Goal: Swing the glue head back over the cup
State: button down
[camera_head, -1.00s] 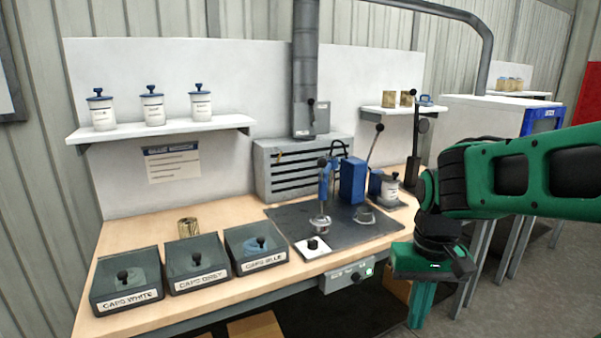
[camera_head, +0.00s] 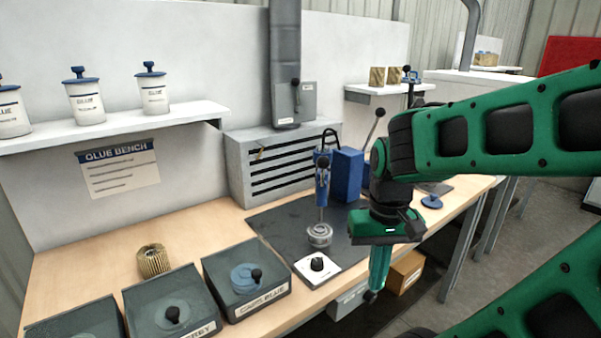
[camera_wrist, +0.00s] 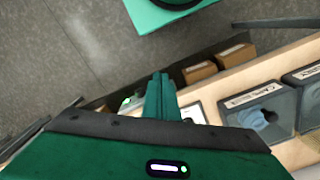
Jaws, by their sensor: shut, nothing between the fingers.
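The glue head (camera_head: 322,175), a slim blue body with a black top, stands upright over the dark mat. A round silver piece (camera_head: 319,236) sits at its lower end; I cannot tell whether they touch. A blue block (camera_head: 347,174) with a ball-ended lever (camera_head: 376,126) stands behind and to the right. The second silver cup is hidden behind my arm. My gripper (camera_head: 373,293) is shut and empty, pointing down in front of the bench edge, right of the glue head. Its closed fingers also show in the wrist view (camera_wrist: 160,80).
A white plate with a black knob (camera_head: 317,265) lies at the mat's front edge. A grey slotted unit (camera_head: 265,165) stands behind. Cardboard boxes (camera_wrist: 200,72) are under the bench.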

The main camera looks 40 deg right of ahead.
jog(key=w+d+r+h, duration=0.4)
jog(key=w+r, duration=0.9)
jog(key=w, duration=0.4)
jog(key=w+a+r+t+h, duration=0.1)
jog(key=w+a+r, duration=0.7)
jog(key=w+a, duration=0.1)
jog(key=shift+w+r+t+h, duration=0.15)
jog(key=shift+w+t+h, duration=0.25)
jog(key=shift+w, duration=0.25)
jog(key=shift+d, duration=0.1)
